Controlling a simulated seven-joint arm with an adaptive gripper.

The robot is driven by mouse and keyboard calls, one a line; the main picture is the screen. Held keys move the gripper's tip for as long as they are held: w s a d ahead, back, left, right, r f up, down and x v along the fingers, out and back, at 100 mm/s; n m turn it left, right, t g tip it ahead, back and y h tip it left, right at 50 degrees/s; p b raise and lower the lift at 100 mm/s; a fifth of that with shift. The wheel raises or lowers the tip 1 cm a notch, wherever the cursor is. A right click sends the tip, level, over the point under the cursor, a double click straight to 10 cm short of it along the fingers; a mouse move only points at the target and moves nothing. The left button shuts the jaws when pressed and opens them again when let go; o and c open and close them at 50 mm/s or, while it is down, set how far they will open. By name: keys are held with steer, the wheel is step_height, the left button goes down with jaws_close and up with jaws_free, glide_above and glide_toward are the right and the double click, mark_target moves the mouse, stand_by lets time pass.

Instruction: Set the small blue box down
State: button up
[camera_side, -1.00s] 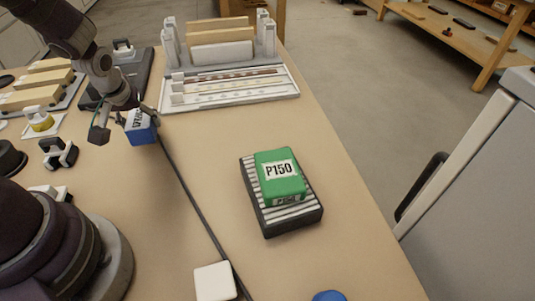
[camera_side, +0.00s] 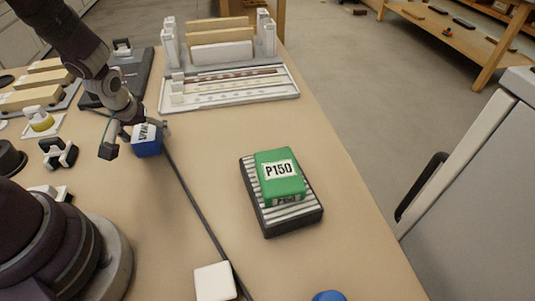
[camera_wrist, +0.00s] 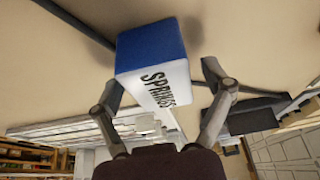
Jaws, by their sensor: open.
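The small blue box (camera_side: 147,142) has a white face with dark lettering. In the side view it is on the tan bench by the dark strip, left of the middle. In the wrist view the box (camera_wrist: 152,50) reads "SPRINGS" and lies beyond and partly between my fingers. My gripper (camera_wrist: 163,88) is open, with its fingers spread on both sides of the box and gaps visible beside it. In the side view my gripper (camera_side: 142,124) is at the box's top, and part of the box is hidden behind it.
A green P150 box (camera_side: 280,172) lies on a black ribbed stand (camera_side: 292,222) to the right. A white block (camera_side: 214,282) is at the front. A white rack (camera_side: 235,91) stands at the back.

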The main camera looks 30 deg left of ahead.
steer(key=shift+r, duration=0.1)
steer(key=shift+d+r, duration=0.1)
steer(key=shift+r, duration=0.25)
steer(key=s+d+r+m+t+h, duration=0.1)
steer(key=s+d+r+m, duration=0.3)
steer(key=r, duration=0.5)
steer(key=s+d+r+m+t+h, duration=0.1)
steer(key=s+d+r+m, duration=0.3)
steer(key=d+r, duration=0.4)
step_height(320, 180, up, 2)
steer(key=shift+s+m+h, duration=0.35)
steer(key=shift+m+h, duration=0.15)
steer(key=shift+h, duration=0.1)
